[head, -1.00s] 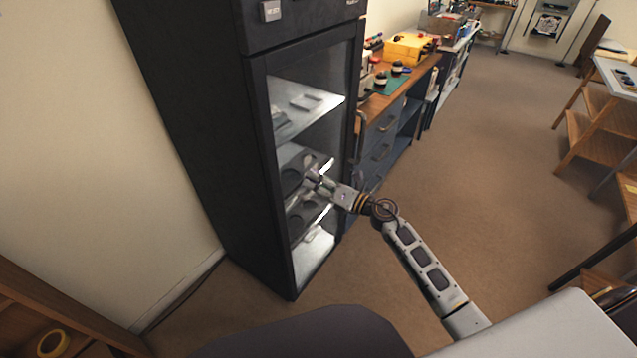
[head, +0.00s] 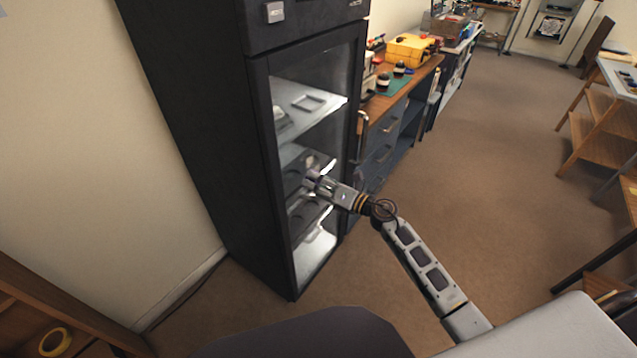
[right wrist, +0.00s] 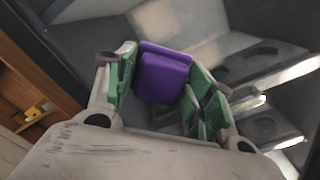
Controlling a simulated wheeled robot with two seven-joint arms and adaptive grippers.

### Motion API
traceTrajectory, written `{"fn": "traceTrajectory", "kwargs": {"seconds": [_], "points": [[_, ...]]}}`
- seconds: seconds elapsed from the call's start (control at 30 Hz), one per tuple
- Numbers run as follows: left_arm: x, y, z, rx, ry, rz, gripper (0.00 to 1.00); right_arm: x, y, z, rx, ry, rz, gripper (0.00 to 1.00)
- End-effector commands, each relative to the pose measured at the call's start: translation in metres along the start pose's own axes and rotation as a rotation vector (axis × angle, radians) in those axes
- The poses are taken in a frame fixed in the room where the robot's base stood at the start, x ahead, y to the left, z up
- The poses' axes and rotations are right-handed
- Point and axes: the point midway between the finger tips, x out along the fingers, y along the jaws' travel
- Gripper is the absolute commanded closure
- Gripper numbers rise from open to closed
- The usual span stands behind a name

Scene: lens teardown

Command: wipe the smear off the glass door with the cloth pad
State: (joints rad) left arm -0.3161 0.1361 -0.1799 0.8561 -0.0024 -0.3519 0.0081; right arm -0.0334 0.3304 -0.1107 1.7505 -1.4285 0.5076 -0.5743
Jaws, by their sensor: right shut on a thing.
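The glass door (head: 318,85) is the front of a tall black cabinet, with lit shelves showing through it. My right gripper (head: 313,180) is at the lower middle part of the door, seen from the side in the head view. In the right wrist view the purple cloth pad (right wrist: 162,72) sits between the green-lined fingers of the right gripper (right wrist: 160,90), which is shut on it. The pad faces the glass; I cannot tell whether it touches. Pale streaks show near the gripper, but I cannot tell smear from reflection. My left gripper is out of view.
A wooden workbench (head: 392,98) with drawers and a yellow case (head: 411,48) stands to the right. A shelf with a tape roll (head: 55,342) is at the lower left. The carpet (head: 480,170) is mostly clear.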

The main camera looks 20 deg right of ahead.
Motion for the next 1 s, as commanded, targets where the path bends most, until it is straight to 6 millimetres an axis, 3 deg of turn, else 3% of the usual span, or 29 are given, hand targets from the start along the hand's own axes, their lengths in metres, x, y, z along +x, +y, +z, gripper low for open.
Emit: {"fn": "traceTrajectory", "kwargs": {"seconds": [0.37, 1.0], "points": [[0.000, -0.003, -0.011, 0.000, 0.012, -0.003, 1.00, 0.005, 0.000, 0.000, 0.000, 0.000, 0.000, 0.66], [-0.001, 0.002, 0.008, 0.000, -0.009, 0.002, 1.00, 0.012, 0.000, 0.000, 0.000, 0.000, 0.000, 0.66]]}}
